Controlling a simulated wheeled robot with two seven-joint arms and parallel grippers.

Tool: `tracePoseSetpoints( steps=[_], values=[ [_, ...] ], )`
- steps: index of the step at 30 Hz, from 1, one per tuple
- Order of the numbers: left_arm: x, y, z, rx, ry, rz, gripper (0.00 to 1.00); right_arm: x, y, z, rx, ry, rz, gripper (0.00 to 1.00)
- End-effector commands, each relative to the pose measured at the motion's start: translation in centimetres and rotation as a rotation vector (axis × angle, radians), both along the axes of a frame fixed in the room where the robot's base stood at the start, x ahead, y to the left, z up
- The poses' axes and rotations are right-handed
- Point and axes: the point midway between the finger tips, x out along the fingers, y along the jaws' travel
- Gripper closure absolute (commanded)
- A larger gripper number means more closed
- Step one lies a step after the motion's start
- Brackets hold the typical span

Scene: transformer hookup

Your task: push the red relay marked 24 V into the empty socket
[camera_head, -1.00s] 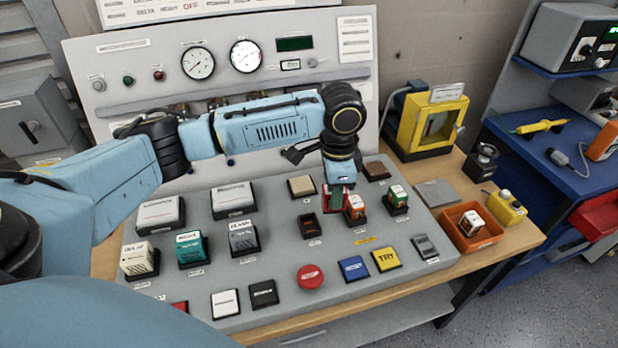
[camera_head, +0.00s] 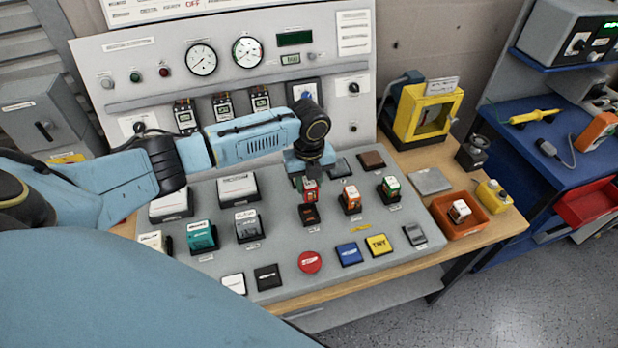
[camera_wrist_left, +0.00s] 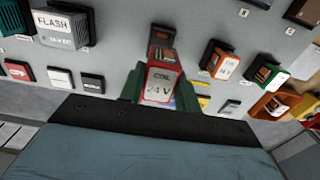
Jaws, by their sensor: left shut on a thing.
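The red relay marked 24 V (camera_head: 311,190) is held upright by my left gripper (camera_head: 309,180). In the left wrist view its label reads 24 V on the red relay (camera_wrist_left: 160,86), between the green fingers of the gripper (camera_wrist_left: 157,92). The empty socket (camera_head: 309,215) is a dark opening on the sloping grey panel, just below the relay in the head view. The relay appears to be above it; whether they touch I cannot tell. My right gripper is not in view.
An orange relay (camera_head: 350,199) and a green-topped relay (camera_head: 389,188) stand in sockets close to the right. Buttons, including a red round one (camera_head: 310,262), lie in front. An orange tray (camera_head: 447,229) holds another relay at the right.

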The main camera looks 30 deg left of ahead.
Motion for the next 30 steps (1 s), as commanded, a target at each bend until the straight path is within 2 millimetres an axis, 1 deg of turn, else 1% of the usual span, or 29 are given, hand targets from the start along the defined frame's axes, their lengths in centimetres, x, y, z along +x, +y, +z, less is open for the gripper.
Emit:
tracePoseSetpoints(
  steps=[10,15,30],
  values=[
    [0.0,0.0,0.0,0.0,-0.001,-0.001,0.9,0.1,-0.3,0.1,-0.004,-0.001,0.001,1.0],
    [0.1,0.1,0.2,-0.001,-0.002,0.0,0.9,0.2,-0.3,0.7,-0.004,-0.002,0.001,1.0],
    [0.1,0.1,-4.6,0.0,-0.003,-0.001,0.9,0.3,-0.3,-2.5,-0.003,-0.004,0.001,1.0]
  ],
)
